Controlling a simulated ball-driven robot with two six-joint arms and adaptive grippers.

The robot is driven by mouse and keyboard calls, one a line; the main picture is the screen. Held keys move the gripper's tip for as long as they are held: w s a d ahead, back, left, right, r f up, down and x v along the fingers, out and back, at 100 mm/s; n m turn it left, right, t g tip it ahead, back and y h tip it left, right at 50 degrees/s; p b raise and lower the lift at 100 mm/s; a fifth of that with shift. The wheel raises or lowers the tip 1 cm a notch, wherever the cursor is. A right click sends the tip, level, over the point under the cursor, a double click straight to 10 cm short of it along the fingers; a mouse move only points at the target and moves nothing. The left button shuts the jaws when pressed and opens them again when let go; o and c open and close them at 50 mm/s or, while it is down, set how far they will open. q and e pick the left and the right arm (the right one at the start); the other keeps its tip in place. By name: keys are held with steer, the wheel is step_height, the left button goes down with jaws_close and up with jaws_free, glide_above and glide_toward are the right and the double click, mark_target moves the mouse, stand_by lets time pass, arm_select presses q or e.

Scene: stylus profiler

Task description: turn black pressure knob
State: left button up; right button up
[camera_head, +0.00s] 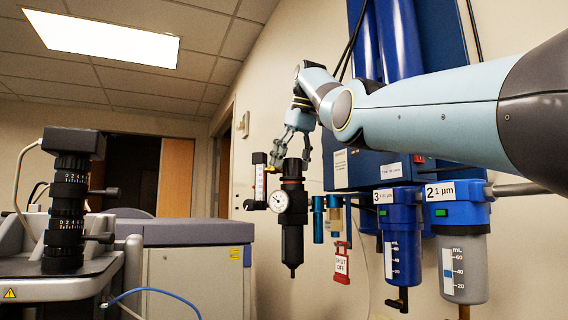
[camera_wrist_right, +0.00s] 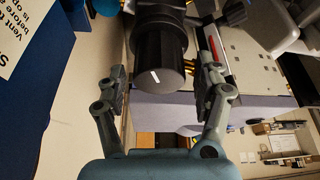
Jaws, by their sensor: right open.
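The black pressure knob (camera_head: 292,169) tops a black regulator (camera_head: 293,237) with a round white gauge (camera_head: 279,201), mounted by the wall. In the right wrist view the knob (camera_wrist_right: 160,60) is a dark cylinder with a white line on its end face. My right gripper (camera_head: 293,156) comes down over the knob from above. It is open, with one finger on each side of the knob. In the wrist view a gap shows between each finger and the knob (camera_wrist_right: 161,80). My left gripper is not in view.
Blue filter housings (camera_head: 400,240) and a grey-bowled filter (camera_head: 462,265) stand right of the regulator under my right arm. A red shut-off tag (camera_head: 341,265) hangs nearby. A black microscope-like instrument (camera_head: 66,205) stands at left, before a grey cabinet (camera_head: 190,275).

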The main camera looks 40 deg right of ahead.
steer(key=shift+d+f, duration=0.15)
steer(key=shift+f, duration=0.1)
steer(key=shift+s, duration=0.1)
steer(key=shift+f, duration=0.1)
steer(key=shift+c, duration=0.6)
steer(key=c, duration=1)
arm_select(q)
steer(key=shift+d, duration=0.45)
arm_select(e)
steer(key=shift+n+y, duration=0.3)
steer(key=shift+n, duration=0.5)
steer(key=shift+c, duration=0.2)
steer(key=o, duration=1.2)
steer(key=shift+c, duration=0.2)
